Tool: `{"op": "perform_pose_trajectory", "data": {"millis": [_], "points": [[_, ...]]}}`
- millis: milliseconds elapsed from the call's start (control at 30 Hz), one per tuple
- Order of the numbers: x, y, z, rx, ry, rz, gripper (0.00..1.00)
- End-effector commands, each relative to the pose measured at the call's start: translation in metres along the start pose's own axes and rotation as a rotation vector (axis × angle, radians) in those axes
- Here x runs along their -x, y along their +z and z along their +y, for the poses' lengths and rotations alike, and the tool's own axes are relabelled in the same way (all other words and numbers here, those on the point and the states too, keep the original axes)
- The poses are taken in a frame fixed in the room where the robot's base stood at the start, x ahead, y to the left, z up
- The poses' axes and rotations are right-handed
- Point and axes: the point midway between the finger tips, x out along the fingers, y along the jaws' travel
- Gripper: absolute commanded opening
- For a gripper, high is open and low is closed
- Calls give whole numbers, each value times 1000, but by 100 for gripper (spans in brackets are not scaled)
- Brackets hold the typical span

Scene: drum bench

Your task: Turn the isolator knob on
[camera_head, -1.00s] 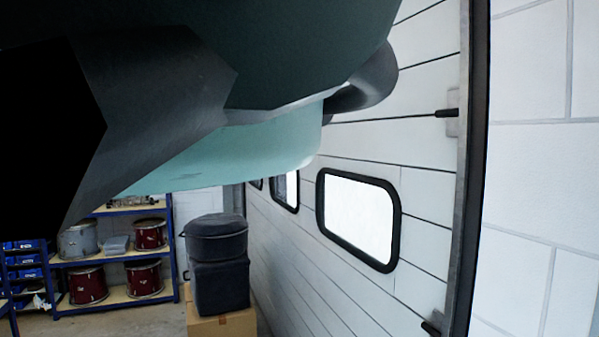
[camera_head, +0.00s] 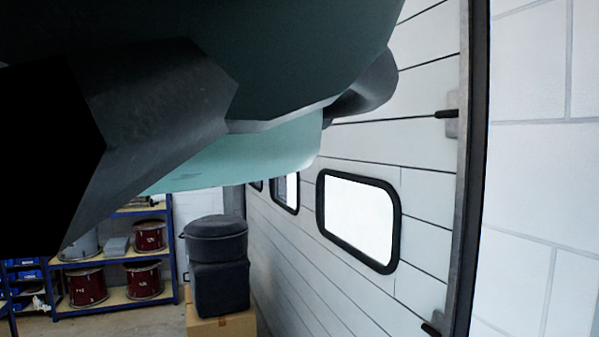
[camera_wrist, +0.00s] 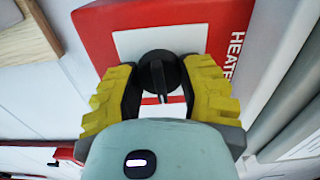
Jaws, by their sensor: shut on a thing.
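The isolator knob (camera_wrist: 158,72) shows in the wrist view. It is a black round knob with a raised grip bar and a pale pointer line on it. It sits on a red and white panel (camera_wrist: 187,16) with the partly visible lettering "HEATE". My gripper (camera_wrist: 159,90) has yellow ribbed pads and black inner fingers. The fingers stand on either side of the knob and are shut on it. The lower part of the panel is hidden behind my gripper. The head view does not show the knob or my gripper; my arm fills its upper left.
In the head view, a white panelled door (camera_head: 300,245) with black-framed windows runs along the right. Dark cases (camera_head: 217,262) stand on a cardboard box (camera_head: 222,324). A blue shelf (camera_head: 115,262) holds red drums. In the wrist view, a wooden edge (camera_wrist: 25,40) lies at upper left.

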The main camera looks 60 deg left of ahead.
Motion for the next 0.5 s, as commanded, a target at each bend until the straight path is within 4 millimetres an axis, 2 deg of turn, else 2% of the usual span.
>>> {"op": "perform_pose_trajectory", "data": {"millis": [367,400,500], "points": [[-1,0,2,-7,6,-1,4],[-1,0,2,-7,6,-1,44],[-1,0,2,-6,5,-1,54]]}}
